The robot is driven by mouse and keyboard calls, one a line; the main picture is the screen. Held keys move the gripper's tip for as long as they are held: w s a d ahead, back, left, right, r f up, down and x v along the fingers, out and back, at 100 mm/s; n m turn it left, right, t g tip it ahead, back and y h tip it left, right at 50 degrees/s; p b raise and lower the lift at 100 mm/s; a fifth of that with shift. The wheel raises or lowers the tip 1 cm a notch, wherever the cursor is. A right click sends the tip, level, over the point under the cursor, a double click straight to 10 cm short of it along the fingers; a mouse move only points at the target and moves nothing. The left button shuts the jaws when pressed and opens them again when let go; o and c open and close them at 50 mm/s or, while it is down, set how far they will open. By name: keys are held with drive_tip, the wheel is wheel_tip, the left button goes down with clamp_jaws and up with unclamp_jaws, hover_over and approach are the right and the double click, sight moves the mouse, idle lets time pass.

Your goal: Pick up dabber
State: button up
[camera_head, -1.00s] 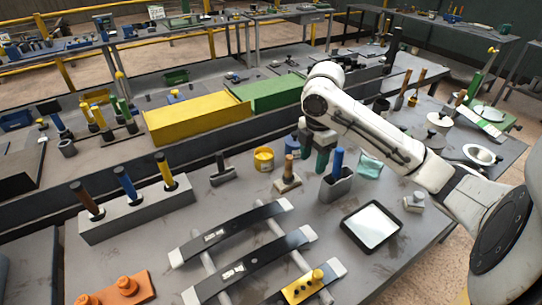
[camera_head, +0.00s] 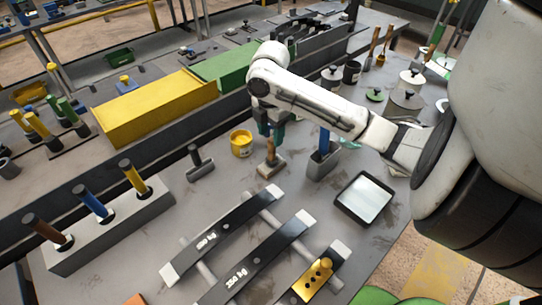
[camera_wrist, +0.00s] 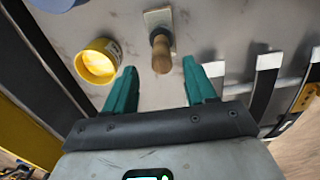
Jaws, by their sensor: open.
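The dabber (camera_head: 271,162), with a wooden handle and a pale flat base, stands upright on the grey bench in the head view. In the wrist view the dabber (camera_wrist: 161,50) shows its round handle end toward the camera, just beyond the gap between the fingertips. My gripper (camera_head: 270,133) has teal fingers and hangs just above and behind the handle in the head view. In the wrist view my gripper (camera_wrist: 159,68) is open and empty, one finger on each side of the handle's line. I see no contact with the dabber.
A yellow tin (camera_head: 241,144) stands left of the dabber, close to one finger in the wrist view. A grey holder (camera_head: 322,162) with a blue handle stands to the right. A black-framed tray (camera_head: 365,197) and black strips (camera_head: 225,232) lie nearer. A T-shaped tool (camera_head: 199,164) stands left.

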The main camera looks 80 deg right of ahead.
sight(272, 139)
drive_tip(key=shift+s+f+p, duration=0.15)
drive_tip(key=shift+f+p, duration=0.5)
drive_tip(key=shift+f, duration=1.95)
clamp_jaws()
